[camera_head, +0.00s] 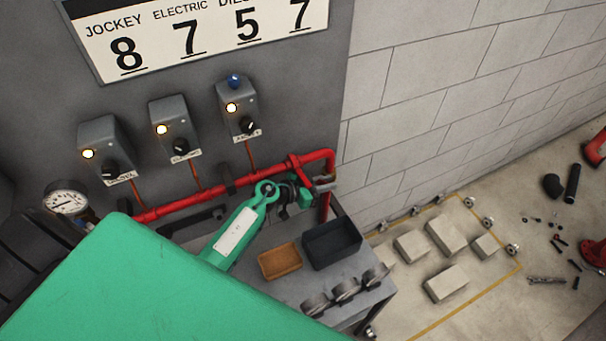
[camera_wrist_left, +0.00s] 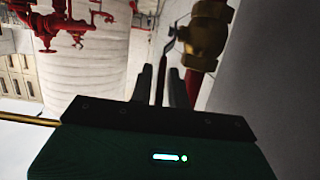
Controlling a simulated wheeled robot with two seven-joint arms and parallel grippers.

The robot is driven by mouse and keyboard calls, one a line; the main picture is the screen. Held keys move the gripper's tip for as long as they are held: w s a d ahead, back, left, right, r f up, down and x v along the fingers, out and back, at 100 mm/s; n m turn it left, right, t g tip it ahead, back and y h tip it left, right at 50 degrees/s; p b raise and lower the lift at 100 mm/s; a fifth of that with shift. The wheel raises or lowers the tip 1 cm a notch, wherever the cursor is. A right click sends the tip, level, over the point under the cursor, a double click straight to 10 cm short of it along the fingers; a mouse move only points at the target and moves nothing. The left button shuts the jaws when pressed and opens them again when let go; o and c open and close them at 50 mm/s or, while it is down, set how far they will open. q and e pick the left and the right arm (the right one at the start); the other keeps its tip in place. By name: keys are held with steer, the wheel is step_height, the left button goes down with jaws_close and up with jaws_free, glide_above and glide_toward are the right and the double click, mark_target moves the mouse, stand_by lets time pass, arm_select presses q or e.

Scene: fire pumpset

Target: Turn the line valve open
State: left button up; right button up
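The line valve shows in the left wrist view as a brass body (camera_wrist_left: 208,35) at the upper right, with a thin dark lever (camera_wrist_left: 169,45) running down from it. In the head view, the valve area at the right end of the red pipe is small and partly hidden by my gripper. My left gripper (camera_head: 294,198) is at that pipe end, above the grey bench. In the left wrist view its two dark fingers (camera_wrist_left: 162,88) stand apart, with the lever in line between them. I cannot tell if they touch it. My right gripper is out of view.
The red pipe (camera_head: 222,195) runs along the panel below three grey control boxes (camera_head: 175,127). A pressure gauge (camera_head: 67,199) is at the left. A black bin (camera_head: 332,244) and a brown tray (camera_head: 279,261) sit on the bench. Pale blocks (camera_head: 446,234) lie on the floor at right.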

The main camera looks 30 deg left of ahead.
arm_select(q)
steer(key=f+b+v, duration=0.2)
steer(key=b+v, duration=0.2)
steer(key=v, duration=1.2)
steer(key=shift+s+a+f, duration=0.15)
steer(key=shift+s+f, duration=0.15)
steer(key=shift+f, duration=0.1)
